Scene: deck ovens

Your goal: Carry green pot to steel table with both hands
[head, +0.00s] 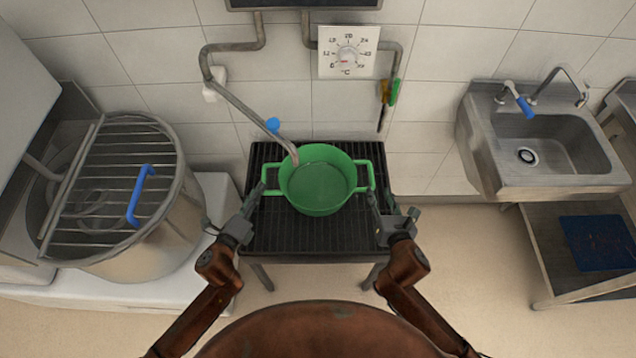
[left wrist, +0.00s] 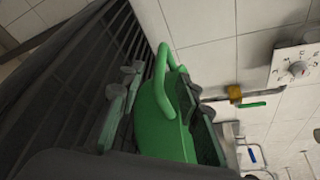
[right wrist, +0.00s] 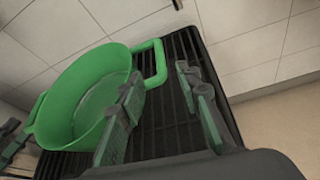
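The green pot (head: 318,188) stands upright on a black slatted stand (head: 320,235), with a loop handle on its left and right sides. My left gripper (head: 250,197) is open at the left handle. In the left wrist view, that handle (left wrist: 164,62) shows between the spread fingers. My right gripper (head: 385,204) is open beside the right handle. In the right wrist view, the right handle (right wrist: 158,62) lies just beyond the spread fingertips, and the near finger overlaps the pot's wall. I cannot identify a separate steel table with certainty.
A steel sink (head: 545,150) is at right, above a shelf holding a dark blue tray (head: 598,242). A steel surface edge shows at far right. A large kettle with a grid lid (head: 118,180) stands at left. A pipe (head: 250,112) ends just above the pot. Floor is clear between stand and sink.

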